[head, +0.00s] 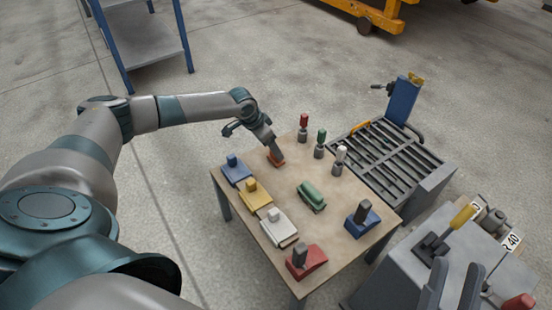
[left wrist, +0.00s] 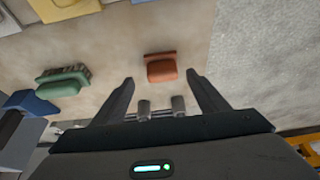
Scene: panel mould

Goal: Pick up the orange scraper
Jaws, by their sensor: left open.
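The orange scraper (head: 277,161), a small orange-brown piece with a rounded grip and a thin edge, lies on the table near its far left side. In the left wrist view the scraper (left wrist: 161,69) shows just beyond and between the fingertips. My left gripper (left wrist: 159,80) is open and empty above it, pointing down at it. In the head view the left arm's end partly hides the scraper. My right gripper (head: 452,275) shows at the lower right, its two dark fingers apart with nothing between them, away from the table.
On the table (head: 235,205) stand blue (head: 236,170), yellow (head: 254,193), white (head: 279,228) and red (head: 306,261) blocks, a green brush (head: 311,196), and several handled tools along the far right edge. A slatted bench (head: 425,165) adjoins at right. A blue-framed shelf (head: 140,45) stands behind.

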